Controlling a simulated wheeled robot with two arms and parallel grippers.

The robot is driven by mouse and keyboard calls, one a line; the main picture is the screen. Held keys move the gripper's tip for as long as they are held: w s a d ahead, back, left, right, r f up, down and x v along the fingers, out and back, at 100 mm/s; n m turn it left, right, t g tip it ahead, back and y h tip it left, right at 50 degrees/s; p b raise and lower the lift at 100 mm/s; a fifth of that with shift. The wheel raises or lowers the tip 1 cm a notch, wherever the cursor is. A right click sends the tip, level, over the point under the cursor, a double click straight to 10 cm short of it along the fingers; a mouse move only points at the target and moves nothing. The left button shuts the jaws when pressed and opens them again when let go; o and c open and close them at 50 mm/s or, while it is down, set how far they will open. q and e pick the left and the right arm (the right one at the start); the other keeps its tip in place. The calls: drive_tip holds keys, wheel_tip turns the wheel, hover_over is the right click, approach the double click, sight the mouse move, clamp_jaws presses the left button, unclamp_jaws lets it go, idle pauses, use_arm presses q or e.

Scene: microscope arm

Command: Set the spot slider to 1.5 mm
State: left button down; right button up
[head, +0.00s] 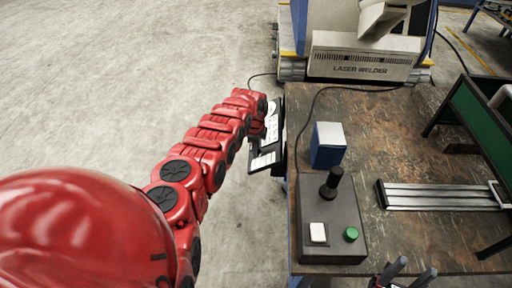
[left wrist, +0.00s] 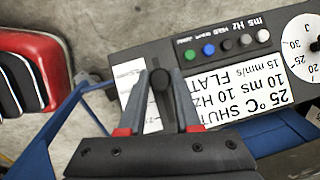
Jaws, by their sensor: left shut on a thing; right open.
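The control panel (left wrist: 120,60) is a dark box with a white label reading "25 °C SHUT", "10 ms 10 Hz" and "15 mm/s FLAT". In the head view the panel (head: 280,120) hangs at the table's left edge, partly covered by my left arm. The slider's dark knob (left wrist: 160,78) stands over a white scale strip (left wrist: 152,122). My left gripper (left wrist: 162,88) is shut on this knob, one finger on each side. The scale marks are too blurred to read. My right gripper (head: 410,275) is open and empty at the bottom right.
A row of coloured buttons (left wrist: 208,50) and a round dial (left wrist: 302,48) lie right of the slider. On the table (head: 375,110) stand a joystick box (head: 330,225), a blue block (head: 328,150) and a metal rail (head: 440,196). A laser welder (head: 365,60) is behind.

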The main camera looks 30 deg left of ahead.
use_arm(q)
drive_tip(key=shift+w+d+r, duration=0.25)
drive_tip(key=shift+d+r, duration=0.1)
drive_tip(key=shift+d, duration=0.15)
drive_tip(key=shift+w+d+r, duration=0.2)
drive_tip(key=shift+d+r, duration=0.15)
drive_tip(key=shift+d, duration=0.15)
drive_tip(key=c, duration=0.6)
unclamp_jaws()
drive_tip(key=shift+r, duration=0.15)
drive_tip(key=shift+r, duration=0.25)
wheel_tip(320, 180, up, 11)
drive_tip(key=s, duration=0.1)
wheel_tip(320, 180, up, 5)
drive_tip(key=p, duration=0.4)
hover_over(260, 157)
drive_tip(key=shift+s+d+r, duration=0.2)
drive_tip(key=shift+s+r, duration=0.05)
drive_tip(key=shift+s, duration=0.05)
